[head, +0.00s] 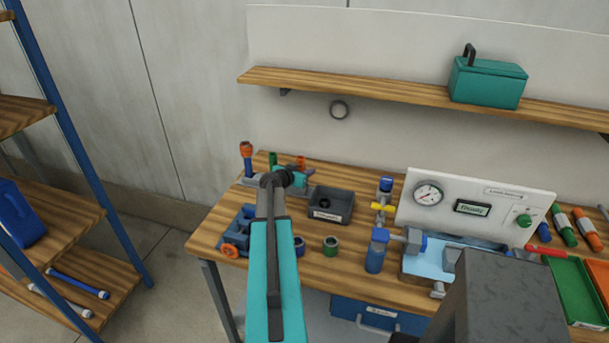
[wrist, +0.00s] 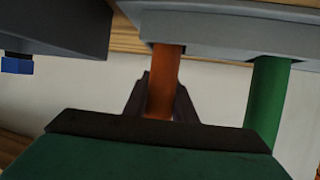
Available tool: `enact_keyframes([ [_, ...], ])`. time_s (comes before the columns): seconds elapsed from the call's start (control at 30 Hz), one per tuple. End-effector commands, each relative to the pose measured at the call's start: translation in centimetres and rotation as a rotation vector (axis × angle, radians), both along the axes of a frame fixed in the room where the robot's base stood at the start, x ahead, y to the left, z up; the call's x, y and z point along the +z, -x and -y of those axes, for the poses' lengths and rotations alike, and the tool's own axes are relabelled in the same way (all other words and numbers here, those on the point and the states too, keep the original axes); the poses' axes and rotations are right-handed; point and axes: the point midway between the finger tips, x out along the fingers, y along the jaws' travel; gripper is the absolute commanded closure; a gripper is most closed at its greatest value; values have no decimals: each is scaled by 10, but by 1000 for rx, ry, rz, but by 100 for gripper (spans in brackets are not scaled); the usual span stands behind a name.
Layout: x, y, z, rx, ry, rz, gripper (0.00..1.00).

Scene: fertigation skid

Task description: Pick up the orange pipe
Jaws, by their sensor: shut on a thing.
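The orange pipe (wrist: 165,75) is between the two dark fingers of my gripper (wrist: 163,82) in the wrist view. My gripper is shut on it. Its far end meets the grey rack (wrist: 225,30); I cannot tell whether it still sits in its hole. In the head view, the top of the orange pipe (head: 300,162) shows just beyond my gripper (head: 293,176) at the back left of the bench. The fingers are hidden there by the gripper's own body.
A green pipe (wrist: 268,100) stands in the rack beside the orange one. A blue pipe with an orange top (head: 247,160) stands at the rack's left end. A dark grey bin (head: 332,205) is close on the right. A wooden shelf (head: 370,88) runs above.

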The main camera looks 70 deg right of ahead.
Motion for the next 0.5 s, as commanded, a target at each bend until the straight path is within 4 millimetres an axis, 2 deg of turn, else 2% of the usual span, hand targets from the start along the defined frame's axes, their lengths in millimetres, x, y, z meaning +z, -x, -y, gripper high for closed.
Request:
enact_keyframes([
  [0.37, 28, 0, 0, 0, 3, 0, 98],
  [0.5, 29, 1, -19, 1, 1, 0, 98],
])
